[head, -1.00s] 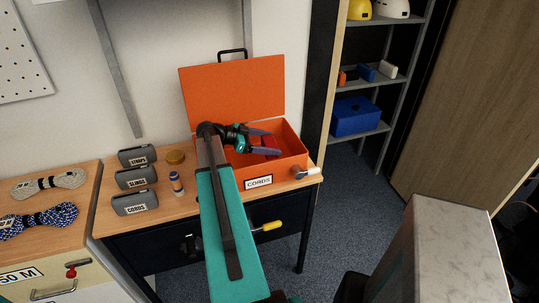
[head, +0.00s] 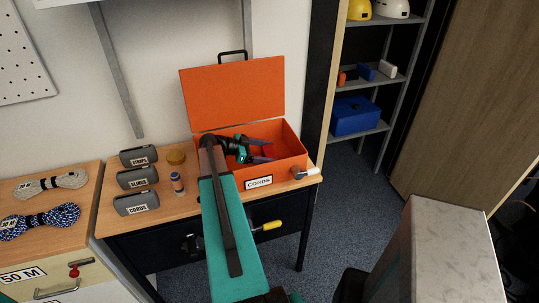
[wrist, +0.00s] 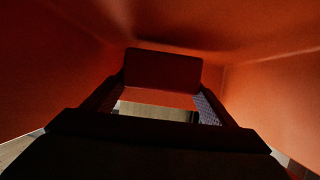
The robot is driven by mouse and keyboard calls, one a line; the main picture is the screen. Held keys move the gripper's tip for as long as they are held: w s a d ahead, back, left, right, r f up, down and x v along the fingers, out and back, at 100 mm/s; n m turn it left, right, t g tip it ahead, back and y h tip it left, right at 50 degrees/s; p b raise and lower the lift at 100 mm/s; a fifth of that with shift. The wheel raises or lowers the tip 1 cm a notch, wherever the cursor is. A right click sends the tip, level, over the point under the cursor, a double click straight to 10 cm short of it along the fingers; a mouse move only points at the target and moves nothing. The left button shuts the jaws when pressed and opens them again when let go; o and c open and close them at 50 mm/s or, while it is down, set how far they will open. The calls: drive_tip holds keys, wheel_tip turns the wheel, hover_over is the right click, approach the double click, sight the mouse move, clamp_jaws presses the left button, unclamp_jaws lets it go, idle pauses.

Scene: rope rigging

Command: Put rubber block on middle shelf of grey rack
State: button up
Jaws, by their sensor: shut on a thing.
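My gripper (head: 266,151) is inside the open orange box labelled CORDS (head: 290,168). Its jaws are shut on a red block, which I take to be the rubber block; it shows between the two fingers in the wrist view (wrist: 162,68). In the head view the block is mostly hidden by the fingers and blends with the box's red interior. The grey rack (head: 404,85) stands at the back right. Its middle shelf (head: 372,83) holds a small orange block, a blue block and a white block.
The box's raised lid (head: 235,95) stands behind my gripper. Grey cases (head: 137,178), a round tin and a small bottle stand left of the box. A hammer-like tool (head: 303,173) lies at its right. The rack's lower shelf holds a blue box (head: 355,116); helmets (head: 392,9) sit above.

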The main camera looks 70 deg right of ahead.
sight(264, 155)
drive_tip(key=shift+f, duration=0.7)
drive_tip(key=shift+f+b, duration=0.15)
drive_tip(key=shift+b, duration=0.2)
drive_tip(key=o, duration=1.3)
drive_tip(key=shift+p, duration=1.15)
drive_tip(key=shift+w+a+b, duration=0.15)
drive_tip(key=shift+w+b, duration=0.1)
drive_tip(key=shift+b, duration=0.15)
drive_tip(key=shift+w+a, duration=0.15)
drive_tip(key=shift+w, duration=0.1)
drive_tip(key=b+v, duration=0.3)
drive_tip(key=v, duration=0.3)
drive_tip(key=shift+w+a+r, duration=0.15)
drive_tip(key=shift+w+r, duration=0.05)
drive_tip(key=shift+s+r+b, duration=0.1)
drive_tip(key=shift+r+b, duration=1.15)
drive_tip(key=shift+r, duration=2.7)
